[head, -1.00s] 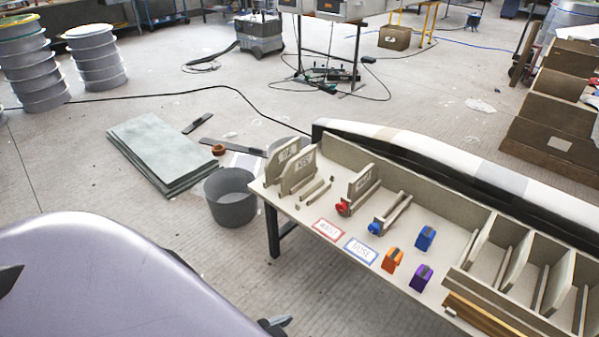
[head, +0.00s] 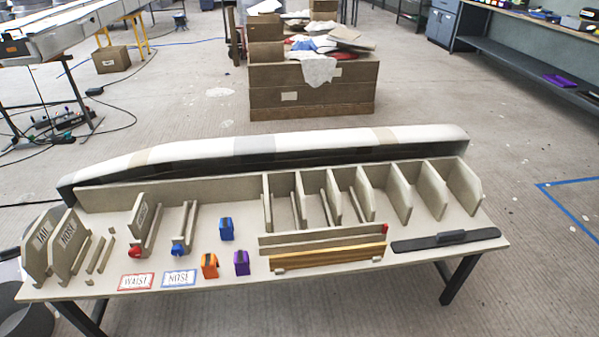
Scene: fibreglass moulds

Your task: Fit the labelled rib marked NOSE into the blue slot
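The rib marked NOSE (head: 62,258) is a beige upright panel at the left end of the bench, beside another labelled rib (head: 37,262) that seems to read TAIL. The blue slot (head: 187,226) is a pair of upright strips with a blue knob (head: 179,248) at its front; it is empty. Left of it, the red slot with a red knob (head: 134,252) has a labelled rib (head: 138,216) standing in it. A blue-bordered NOSE card (head: 179,279) and a red-bordered WAIST card (head: 136,282) lie in front. Neither of my grippers is in view.
Blue (head: 227,230), orange (head: 209,266) and purple (head: 242,262) clamps stand right of the slots. Several unlabelled ribs (head: 400,192) stand in a rack further right. A long light-coloured mould (head: 270,146) runs behind. A dark bar (head: 446,240) lies at the right.

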